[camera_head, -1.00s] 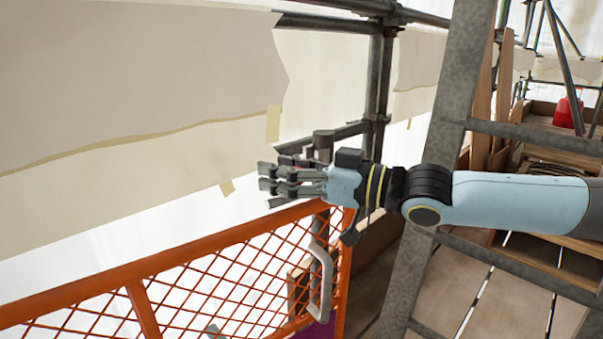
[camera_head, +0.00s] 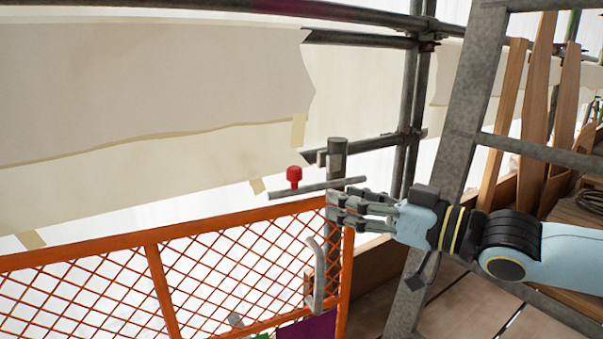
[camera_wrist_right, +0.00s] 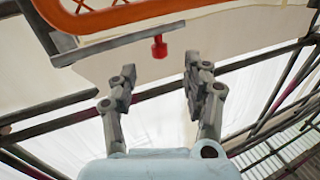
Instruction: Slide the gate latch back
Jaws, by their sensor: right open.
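The gate latch is a grey bar (camera_head: 318,189) along the top of the orange mesh gate (camera_head: 150,237), with a red knob (camera_head: 294,176) standing up near its left end. My right gripper (camera_head: 336,205) is open and empty at the gate's top right corner, right of the red knob. In the right wrist view the red knob (camera_wrist_right: 159,47) shows beyond the two spread fingers (camera_wrist_right: 160,90), apart from them. I cannot tell whether the fingers touch the bar. My left gripper is out of view.
A grey pull handle (camera_head: 316,275) is on the gate's right side. A sloping grey ladder-like frame (camera_head: 455,150) stands behind my right wrist. Scaffold tubes (camera_head: 408,120) and pale sheeting (camera_head: 150,90) lie behind the gate. The space above the gate's left part is clear.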

